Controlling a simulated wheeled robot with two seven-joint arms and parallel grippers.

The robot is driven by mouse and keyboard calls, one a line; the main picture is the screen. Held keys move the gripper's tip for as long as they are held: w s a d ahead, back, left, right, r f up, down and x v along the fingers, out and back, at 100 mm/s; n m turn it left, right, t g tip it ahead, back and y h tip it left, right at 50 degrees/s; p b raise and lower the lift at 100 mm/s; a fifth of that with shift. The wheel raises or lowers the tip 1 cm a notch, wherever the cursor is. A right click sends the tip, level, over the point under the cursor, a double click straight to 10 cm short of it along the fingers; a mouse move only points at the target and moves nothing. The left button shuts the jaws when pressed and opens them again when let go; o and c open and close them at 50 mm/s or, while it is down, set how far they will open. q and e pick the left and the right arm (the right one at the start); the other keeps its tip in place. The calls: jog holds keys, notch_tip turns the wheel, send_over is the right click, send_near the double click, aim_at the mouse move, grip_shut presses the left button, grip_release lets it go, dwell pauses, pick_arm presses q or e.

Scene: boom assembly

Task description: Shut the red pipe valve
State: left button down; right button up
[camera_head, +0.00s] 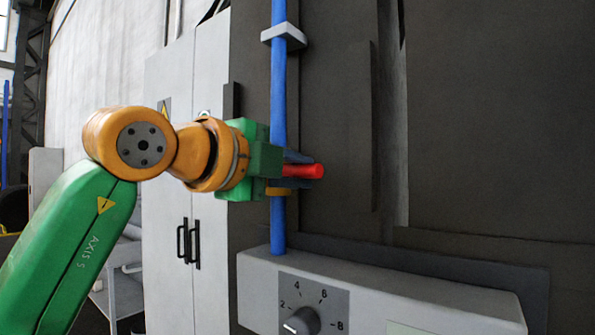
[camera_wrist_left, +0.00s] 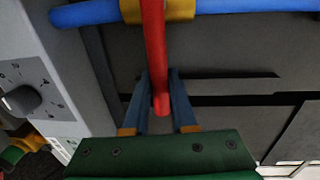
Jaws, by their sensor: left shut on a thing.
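The red valve handle (camera_head: 311,171) sticks out to the right in the head view, square to the upright blue pipe (camera_head: 279,100). My left gripper (camera_head: 298,169) reaches in from the left, its fingers around the handle. In the left wrist view, the red handle (camera_wrist_left: 154,50) runs down from the yellow valve body (camera_wrist_left: 176,8) on the blue pipe (camera_wrist_left: 235,6), across the pipe's line. The handle's end lies between the blue fingers of my left gripper (camera_wrist_left: 162,103), which are shut on it. My right gripper is not in view.
A grey control box (camera_head: 400,297) with a numbered dial (camera_head: 301,321) stands below the pipe. A bracket (camera_head: 284,36) holds the pipe above. Dark wall panels (camera_head: 480,150) lie behind, and a pale cabinet (camera_head: 172,215) stands at left.

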aim_at(293, 170)
pick_arm(q)
jog(key=shift+r, duration=0.1)
jog(key=c, duration=0.7)
grip_release()
jog(key=shift+w, duration=0.1)
jog(key=shift+c, duration=0.2)
jog(key=shift+s+a+b, duration=0.2)
jog(key=shift+s+b, duration=0.1)
jog(key=shift+b, duration=0.1)
jog(key=b+v, duration=0.2)
jog(key=v, duration=0.4)
jog(key=shift+s+a+b, duration=0.1)
jog(key=shift+b, duration=0.25)
jog(key=shift+s, duration=0.1)
